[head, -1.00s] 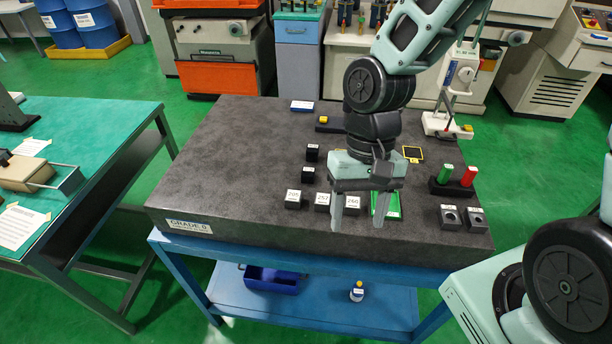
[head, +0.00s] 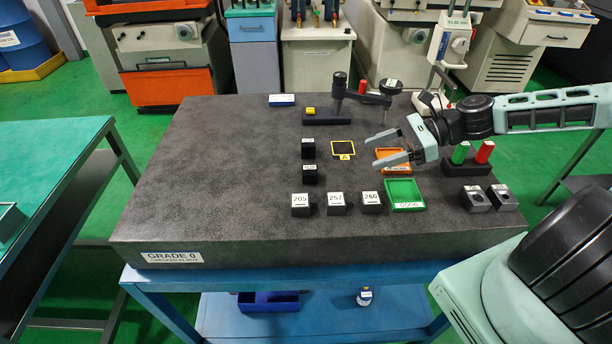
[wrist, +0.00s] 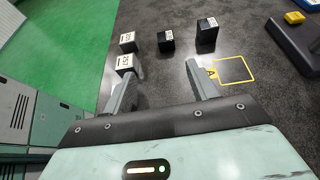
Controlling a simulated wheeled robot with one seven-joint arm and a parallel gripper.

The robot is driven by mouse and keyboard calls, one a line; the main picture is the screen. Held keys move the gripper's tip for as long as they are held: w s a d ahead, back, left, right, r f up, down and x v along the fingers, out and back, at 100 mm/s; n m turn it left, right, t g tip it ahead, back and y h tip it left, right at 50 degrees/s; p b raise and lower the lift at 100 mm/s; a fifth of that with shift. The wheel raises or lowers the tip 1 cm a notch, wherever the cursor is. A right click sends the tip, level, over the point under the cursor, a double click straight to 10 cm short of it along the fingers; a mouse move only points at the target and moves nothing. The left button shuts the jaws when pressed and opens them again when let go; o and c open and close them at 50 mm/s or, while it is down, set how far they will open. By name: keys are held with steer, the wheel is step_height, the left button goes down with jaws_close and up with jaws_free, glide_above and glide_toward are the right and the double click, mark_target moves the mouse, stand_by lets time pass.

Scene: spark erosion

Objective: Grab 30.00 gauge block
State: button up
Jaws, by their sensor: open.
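No label I can see clearly reads 30.00. Two small black blocks stand one behind the other on the granite plate (head: 210,185): the rear one (head: 308,147) and the front one (head: 310,173). Their small labels are too small to read. They also show in the wrist view, the rear one (wrist: 206,34) and the front one (wrist: 166,42). My gripper (head: 373,152) is open and empty, to the right of both blocks and apart from them. Its fingers point left in the head view. In the wrist view the gap between the fingertips (wrist: 160,70) is empty.
Blocks marked 205 (head: 300,204), 257 (head: 336,203) and 260 (head: 371,202) stand in front. A green tray (head: 404,194), orange tray (head: 392,154) and yellow-bordered square (head: 343,147) lie nearby. A black stand (head: 340,115) is behind. The plate's left is clear.

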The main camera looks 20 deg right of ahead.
mark_target(313, 170)
steer(key=shift+w, duration=0.2)
steer(key=p+x, duration=0.3)
steer(key=x, duration=0.8)
steer(key=shift+w+a+f, duration=0.1)
steer(key=shift+w+a, duration=0.1)
steer(key=shift+a, duration=0.05)
steer(key=p+x, duration=0.1)
steer(key=x, duration=0.1)
steer(key=p+x, duration=0.2)
steer(key=x, duration=0.1)
steer(key=shift+w+d, duration=0.1)
steer(key=shift+w, duration=0.1)
steer(key=c, duration=1.3)
